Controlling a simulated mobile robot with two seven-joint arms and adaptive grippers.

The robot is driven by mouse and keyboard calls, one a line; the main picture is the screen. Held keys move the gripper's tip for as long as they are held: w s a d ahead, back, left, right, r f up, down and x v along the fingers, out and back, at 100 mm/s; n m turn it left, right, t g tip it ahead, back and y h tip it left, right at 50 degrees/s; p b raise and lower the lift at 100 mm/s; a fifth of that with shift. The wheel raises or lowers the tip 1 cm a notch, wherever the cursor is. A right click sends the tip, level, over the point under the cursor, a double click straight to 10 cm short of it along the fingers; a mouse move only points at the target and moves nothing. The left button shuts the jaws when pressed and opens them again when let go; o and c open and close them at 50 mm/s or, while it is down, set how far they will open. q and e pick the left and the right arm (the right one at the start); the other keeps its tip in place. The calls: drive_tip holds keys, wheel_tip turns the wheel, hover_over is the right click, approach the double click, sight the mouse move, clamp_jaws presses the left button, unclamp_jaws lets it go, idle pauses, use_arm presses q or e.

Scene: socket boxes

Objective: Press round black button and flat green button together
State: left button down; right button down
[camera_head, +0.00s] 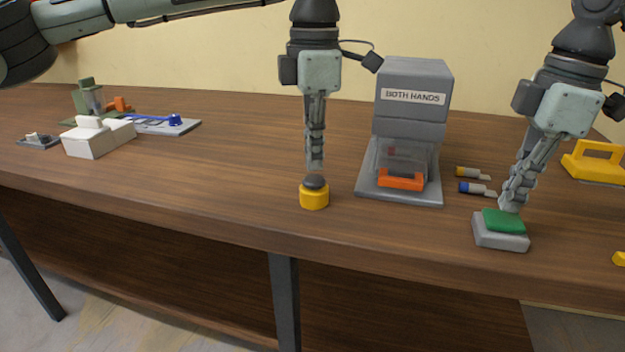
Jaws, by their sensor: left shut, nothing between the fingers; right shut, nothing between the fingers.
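The round black button (315,182) sits on a yellow round base (314,199) near the front of the table. My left gripper (315,170) is shut and points straight down, its tips just above or touching the black button; I cannot tell which. The flat green button (503,221) lies on a grey box (499,240) at the right. My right gripper (509,207) is shut and slants down to the back edge of the green button, with its tips at or just behind it; contact is unclear.
A grey machine (413,99) labelled "BOTH HANDS" with an orange part (401,181) stands between my grippers, further back. Two small coloured items (470,188) lie right of it. A yellow handled object (597,163) is at far right. A white box (97,139) and other devices stand at left.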

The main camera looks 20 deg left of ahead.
drive_tip(key=shift+f, duration=1.1)
use_arm(q)
drive_tip(key=shift+f, duration=1.3)
idle(1.4)
